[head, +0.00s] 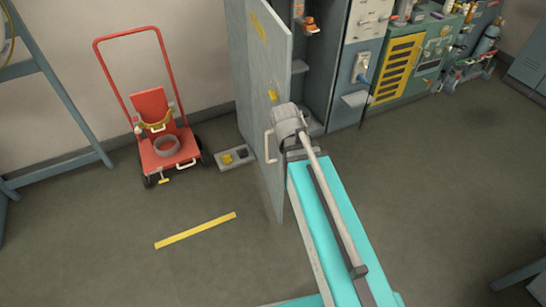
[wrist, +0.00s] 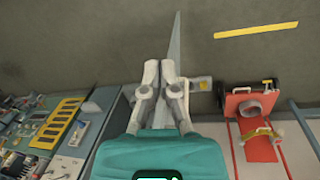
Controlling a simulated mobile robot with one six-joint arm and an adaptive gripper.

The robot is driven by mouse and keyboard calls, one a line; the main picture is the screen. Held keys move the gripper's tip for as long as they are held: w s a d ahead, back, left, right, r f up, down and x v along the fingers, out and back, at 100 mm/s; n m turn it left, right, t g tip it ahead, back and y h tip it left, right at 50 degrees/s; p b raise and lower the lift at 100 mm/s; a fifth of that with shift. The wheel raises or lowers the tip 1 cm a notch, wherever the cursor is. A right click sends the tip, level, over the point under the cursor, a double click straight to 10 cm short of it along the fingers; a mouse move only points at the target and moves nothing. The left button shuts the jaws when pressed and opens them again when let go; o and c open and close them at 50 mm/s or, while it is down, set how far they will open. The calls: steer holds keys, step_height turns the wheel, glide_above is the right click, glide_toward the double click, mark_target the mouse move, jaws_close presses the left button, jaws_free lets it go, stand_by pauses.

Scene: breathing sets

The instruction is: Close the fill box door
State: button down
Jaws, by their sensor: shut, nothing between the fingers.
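The fill box (head: 310,65) is a tall grey cabinet at the top middle of the head view, standing open. In the wrist view the door (wrist: 175,42) is a thin slab just beyond my fingers. My gripper (wrist: 160,70) is shut and empty, its fingertips close together beside the door, on the cabinet-inside side. I cannot tell whether they touch it.
A red hand cart (head: 165,145) stands left of the door. A small grey block with yellow and dark items (head: 235,156) lies on the floor between them. A green panel cabinet (head: 400,70) stands right of the fill box.

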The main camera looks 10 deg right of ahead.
steer(key=w+f+h+b, duration=0.5)
steer(key=w+f+b, duration=0.1)
steer(key=f+b, duration=0.35)
steer(key=t+h+b, duration=0.2)
steer(key=h+b, duration=0.9)
steer(key=b, duration=1.5)
glide_toward(279, 153)
steer(key=a, duration=0.5)
steer(key=shift+s+a+f+b, duration=0.1)
steer(key=shift+a+f+b, duration=0.25)
steer(key=shift+a, duration=0.3)
steer(key=shift+d, duration=0.1)
steer(key=d, duration=0.9)
steer(key=w+d, duration=0.1)
steer(key=d, duration=0.4)
steer(key=shift+w, duration=0.1)
steer(key=shift+a, duration=0.1)
steer(key=shift+n, duration=0.3)
